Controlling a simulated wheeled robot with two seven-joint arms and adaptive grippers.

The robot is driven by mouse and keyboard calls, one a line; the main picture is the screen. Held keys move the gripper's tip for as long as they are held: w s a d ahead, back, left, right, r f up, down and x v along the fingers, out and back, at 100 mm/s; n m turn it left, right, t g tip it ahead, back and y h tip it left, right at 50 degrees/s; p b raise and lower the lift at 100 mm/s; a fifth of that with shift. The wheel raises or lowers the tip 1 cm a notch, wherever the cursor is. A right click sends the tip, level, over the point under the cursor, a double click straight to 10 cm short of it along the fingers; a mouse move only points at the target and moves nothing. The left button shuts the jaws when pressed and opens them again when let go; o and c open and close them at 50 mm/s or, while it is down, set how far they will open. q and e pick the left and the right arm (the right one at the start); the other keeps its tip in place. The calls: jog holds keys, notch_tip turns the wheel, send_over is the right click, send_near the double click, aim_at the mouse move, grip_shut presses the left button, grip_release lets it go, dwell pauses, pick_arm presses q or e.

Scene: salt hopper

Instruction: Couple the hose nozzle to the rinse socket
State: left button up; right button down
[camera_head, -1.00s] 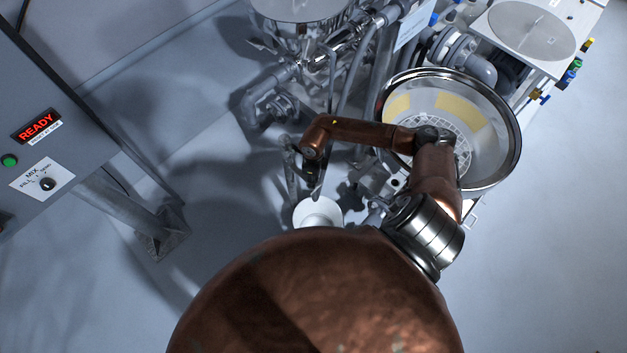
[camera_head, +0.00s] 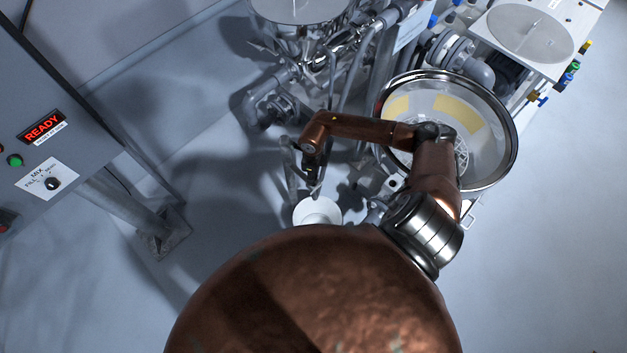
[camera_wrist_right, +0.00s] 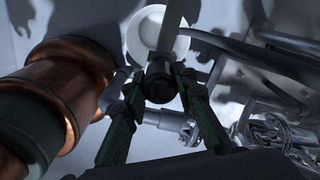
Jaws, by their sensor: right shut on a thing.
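My right gripper (camera_wrist_right: 163,82) is shut on a dark, round-ended piece (camera_wrist_right: 160,88), which looks like the hose nozzle. In the head view the right gripper (camera_head: 311,178) hangs down beside the piping, small and dark, and the nozzle cannot be made out. A pale metal pipe fitting (camera_wrist_right: 180,122) lies just beyond the fingers in the wrist view. I cannot tell whether it is the rinse socket, or whether the nozzle touches it. My left gripper is not in view.
A white round dish (camera_head: 317,211) lies below the right gripper. A steel-rimmed bowl (camera_head: 507,153) stands under my right arm. A steel hopper (camera_head: 300,35) with pipes is behind. A control panel (camera_head: 75,140) reading READY is at left. Open floor lies between.

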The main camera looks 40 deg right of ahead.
jog(key=shift+r+p, duration=0.9)
jog(key=shift+r, duration=0.6)
